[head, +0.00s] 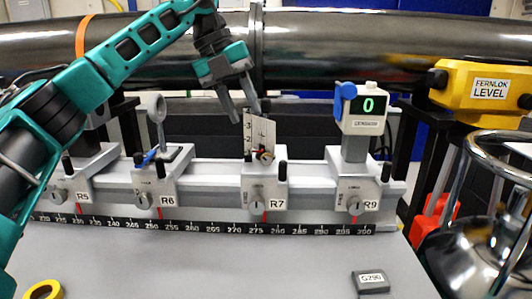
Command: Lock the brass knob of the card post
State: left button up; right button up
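The card post stands on the rail carrier marked R7 (264,190). Its upright pale card (260,130) bears a printed scale. A small brass-coloured knob (265,157) sits low in front of the card, with dark and reddish detail too small to make out. My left gripper (246,117) reaches in from the upper left and points down. Its two fingers are spread and nothing shows between them. The fingertips are near the card's upper left edge, above the knob; whether they touch the card I cannot tell. My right gripper is not in view.
Carriers R5 (82,185), R6 (160,185) and R9 (355,190) share the rail (215,182). R9 bears a box reading 0 (364,124). A yellow level (470,88), tape roll (43,290) and grey S290 block (371,282) stand around. The front bench is mostly clear.

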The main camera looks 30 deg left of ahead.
aim_at(264, 155)
pick_arm(q)
jog(key=b+x, duration=0.2)
jog(key=x, duration=0.8)
jog(key=shift+f, duration=0.15)
grip_shut()
